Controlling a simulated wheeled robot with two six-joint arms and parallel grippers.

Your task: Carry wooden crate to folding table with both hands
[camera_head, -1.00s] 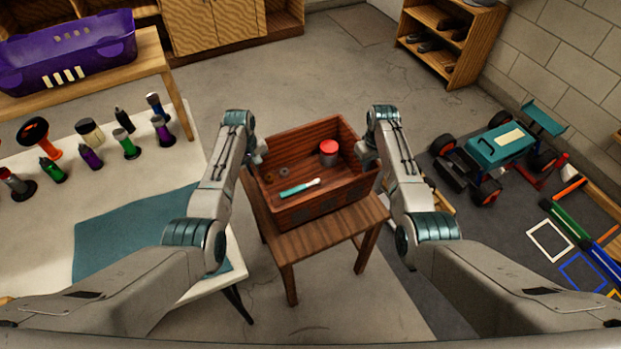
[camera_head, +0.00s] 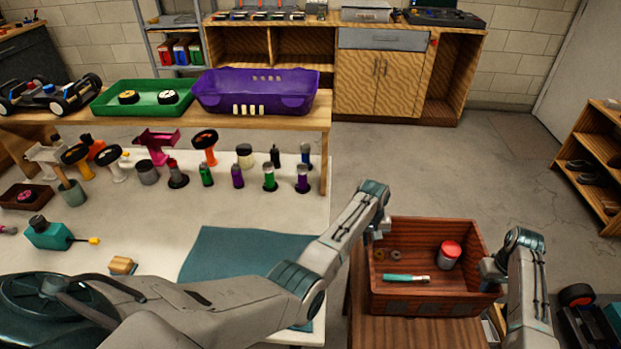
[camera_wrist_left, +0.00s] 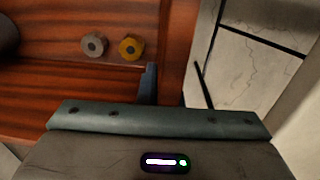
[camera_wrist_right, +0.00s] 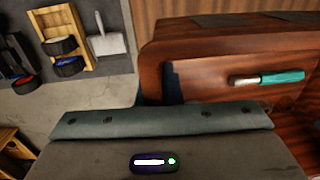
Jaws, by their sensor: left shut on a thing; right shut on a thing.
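The wooden crate (camera_head: 425,303) is reddish brown and upright, on or just over a small wooden stand (camera_head: 420,333). It holds a red-lidded can (camera_head: 449,255), a teal-handled tool (camera_head: 405,278) and two small rings. My left gripper (camera_head: 381,228) is shut on the crate's left wall. My right gripper (camera_head: 491,268) is shut on its right wall. The fingertips are mostly hidden. The crate wall also shows in the left wrist view (camera_wrist_left: 175,50) and right wrist view (camera_wrist_right: 195,60). A white-topped table (camera_head: 215,212), apparently the folding table, stands to the left.
A teal mat (camera_head: 235,255) covers the table's near right part, partly behind my left arm. Bottles, a teal box (camera_head: 47,234) and other items stand on its left and far side. Behind is a bench with a purple basket (camera_head: 255,92). Open floor lies beyond the crate.

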